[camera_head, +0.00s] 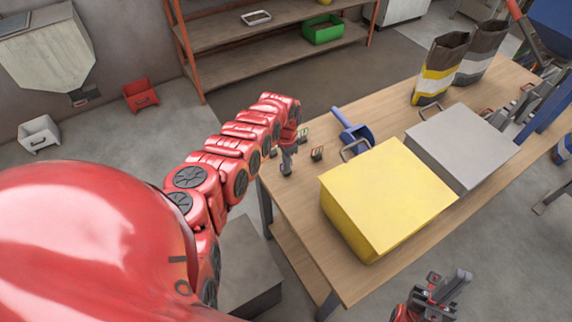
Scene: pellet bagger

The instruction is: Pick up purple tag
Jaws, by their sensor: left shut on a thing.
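My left gripper (287,158) points down at the left end of the wooden table. It is shut on a small dark tag (286,170), which has a faint bluish-purple look; its exact colour is hard to tell at this size. Other small tags stand close by: one with an orange-red top (317,153) to the right, and one with a green top (303,133) behind. Another dark one (273,153) is partly visible on the left. My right gripper (449,286) is low at the bottom right, in front of the table, with its fingers apart and empty.
A blue scoop (353,130) lies behind the tags. A yellow box (385,200) and a grey box (462,147) fill the table's middle. Two bags (440,70) stand at the far end. Bare tabletop (300,205) lies left of the yellow box.

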